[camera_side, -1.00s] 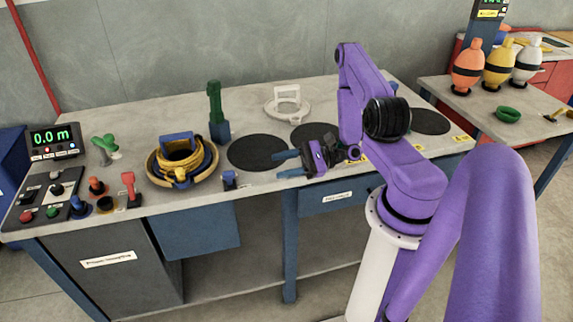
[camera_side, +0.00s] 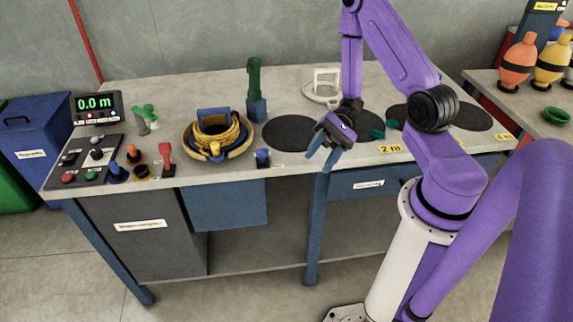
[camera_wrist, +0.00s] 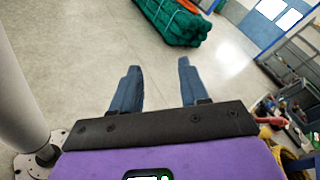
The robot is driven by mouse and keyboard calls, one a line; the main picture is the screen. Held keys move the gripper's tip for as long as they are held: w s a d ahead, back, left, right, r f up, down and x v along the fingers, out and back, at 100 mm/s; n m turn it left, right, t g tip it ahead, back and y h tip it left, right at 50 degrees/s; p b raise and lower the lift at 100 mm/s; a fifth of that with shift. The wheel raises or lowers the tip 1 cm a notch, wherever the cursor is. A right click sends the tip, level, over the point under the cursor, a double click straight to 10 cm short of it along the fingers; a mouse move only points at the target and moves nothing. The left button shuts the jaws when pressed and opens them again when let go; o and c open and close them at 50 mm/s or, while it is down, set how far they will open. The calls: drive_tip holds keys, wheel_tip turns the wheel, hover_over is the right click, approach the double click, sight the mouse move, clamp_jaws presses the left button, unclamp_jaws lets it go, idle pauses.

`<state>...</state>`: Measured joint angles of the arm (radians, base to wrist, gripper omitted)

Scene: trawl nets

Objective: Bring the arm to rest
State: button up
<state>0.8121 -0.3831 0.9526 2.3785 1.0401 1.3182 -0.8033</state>
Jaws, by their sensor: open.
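My purple arm reaches over the right half of the grey workbench (camera_side: 240,168). My gripper (camera_side: 318,152) hangs near the bench's front edge, with its blue fingers tilted down and left. In the wrist view, the two blue fingers of my gripper (camera_wrist: 159,68) stand well apart with nothing between them. Bare floor (camera_wrist: 90,45) shows beyond them. Whether the gripper hangs just over the bench or just in front of its edge I cannot tell.
A yellow rope coil (camera_side: 217,140), a green-handled post (camera_side: 255,90) and a white frame piece (camera_side: 325,85) stand on the bench. A control panel (camera_side: 90,160) is at left. A side table (camera_side: 500,92) holds floats. A green net bundle (camera_wrist: 172,22) lies on the floor.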

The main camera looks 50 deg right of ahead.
drive_tip(key=s+a+r+n+t+h, duration=0.1)
drive_tip(key=s+r+n+h, duration=0.4)
drive_tip(key=n, duration=0.6)
drive_tip(key=s+a+r+n+t+h, duration=0.1)
drive_tip(key=s+a+r+n+h, duration=0.3)
drive_tip(key=n+h, duration=0.6)
drive_tip(key=shift+s+r+n+h, duration=0.35)
drive_tip(key=shift+s+r, duration=0.35)
drive_tip(key=shift+s, duration=0.25)
